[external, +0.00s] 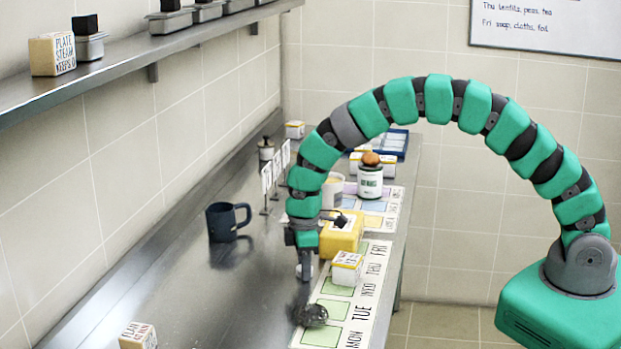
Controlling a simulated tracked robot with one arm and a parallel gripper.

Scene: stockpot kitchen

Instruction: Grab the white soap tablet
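My green-and-grey arm arches over from the right. My gripper (303,272) points down over the steel counter, beside the weekday mat's left edge. A small white rounded piece (309,270) shows at the fingers; it may be the soap tablet, but it is too small and partly hidden to be sure. I cannot tell whether the fingers are open or closed on it. A dark, round mesh-like thing (313,314) lies just below, on the mat's edge.
The weekday mat (352,322) bears a white-yellow box (347,268) and a yellow block (341,232) close right of my gripper. A white jar (369,182) stands farther back. A dark mug (228,221) stands left; a small box (138,336) is at front left. Bare counter (215,290) lies between.

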